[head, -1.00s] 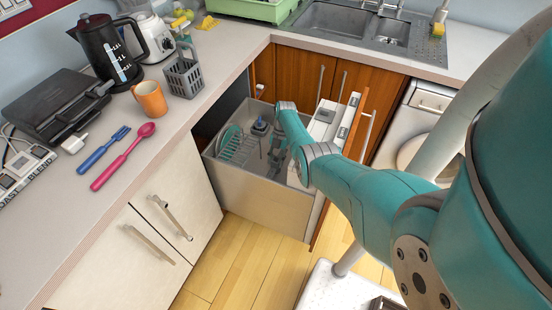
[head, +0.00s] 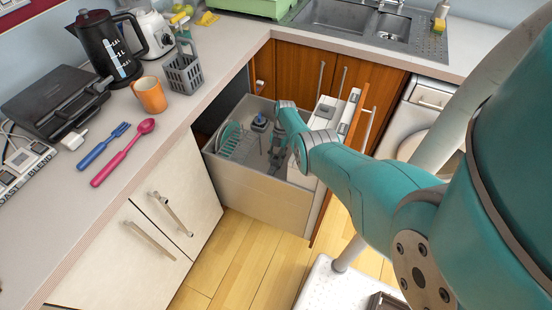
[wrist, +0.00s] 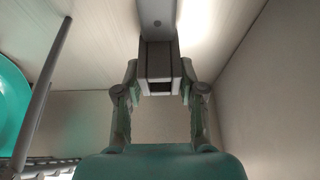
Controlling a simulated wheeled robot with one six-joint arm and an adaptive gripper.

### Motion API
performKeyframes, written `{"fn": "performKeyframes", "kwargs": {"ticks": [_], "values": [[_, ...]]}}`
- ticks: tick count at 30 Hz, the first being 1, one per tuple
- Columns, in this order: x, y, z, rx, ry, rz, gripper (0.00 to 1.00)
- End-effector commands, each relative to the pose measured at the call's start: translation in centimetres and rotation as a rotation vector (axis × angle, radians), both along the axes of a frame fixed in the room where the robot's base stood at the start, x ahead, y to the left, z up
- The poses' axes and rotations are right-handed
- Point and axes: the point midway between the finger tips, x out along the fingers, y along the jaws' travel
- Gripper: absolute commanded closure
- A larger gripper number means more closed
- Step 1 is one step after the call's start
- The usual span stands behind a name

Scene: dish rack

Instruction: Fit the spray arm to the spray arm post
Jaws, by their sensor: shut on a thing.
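My gripper (wrist: 160,78) is shut on the spray arm (wrist: 158,52), a grey bar running away between the two fingers, with a dark square opening at its near end. In the head view my gripper is down inside the open dishwasher drawer (head: 256,196), mostly hidden by my own wrist. A thin grey rod (wrist: 40,100) slants along the left of the wrist view, apart from the gripper. I cannot tell whether it is the spray arm post, and I cannot make out the post for certain in the head view.
A teal plate (wrist: 12,100) stands at the left of the wrist view, by a rack (head: 240,147). A blue-topped item (head: 259,120) is at the drawer's back. Drawer walls close in around the gripper. The counter (head: 180,125) holds a kettle, orange mug and utensils.

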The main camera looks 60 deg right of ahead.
Motion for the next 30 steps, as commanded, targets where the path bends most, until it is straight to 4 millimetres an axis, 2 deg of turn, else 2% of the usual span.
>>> {"fn": "performKeyframes", "kwargs": {"ticks": [11, 12, 15, 25, 30], "values": [[0.07, -0.07, -0.38, 0.0, 0.0, 0.0, 0.96], [0.05, -0.05, -0.41, 0.0, 0.0, 0.0, 0.54], [0.05, -0.05, -0.41, 0.0, 0.0, 0.0, 0.32], [0.06, -0.09, -0.34, 0.0, -0.001, 0.0, 0.32], [0.12, -0.52, 0.51, -0.001, -0.002, -0.001, 0.32]]}}
